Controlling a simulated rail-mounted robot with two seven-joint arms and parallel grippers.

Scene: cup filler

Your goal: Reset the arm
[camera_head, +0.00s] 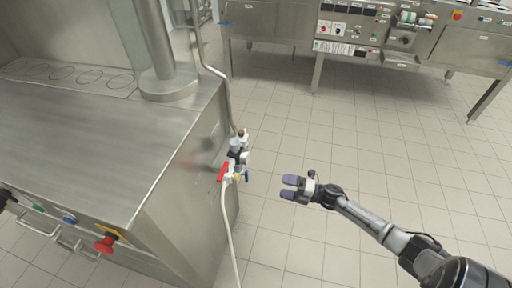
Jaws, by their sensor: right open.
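My right arm comes in from the lower right. Its gripper (290,188) is open and empty, with purple-padded fingertips apart and pointing left. It hangs over the tiled floor, to the right of a valve (238,158) with a red handle (223,172) on the side of a steel machine. A gap shows between the fingertips and the valve in the picture.
The steel machine (75,140) fills the left, with a red knob (104,243) on its front. A hose (229,230) hangs below the valve. A steel control bench (280,22) stands at the back. The tiled floor (380,150) between them is clear.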

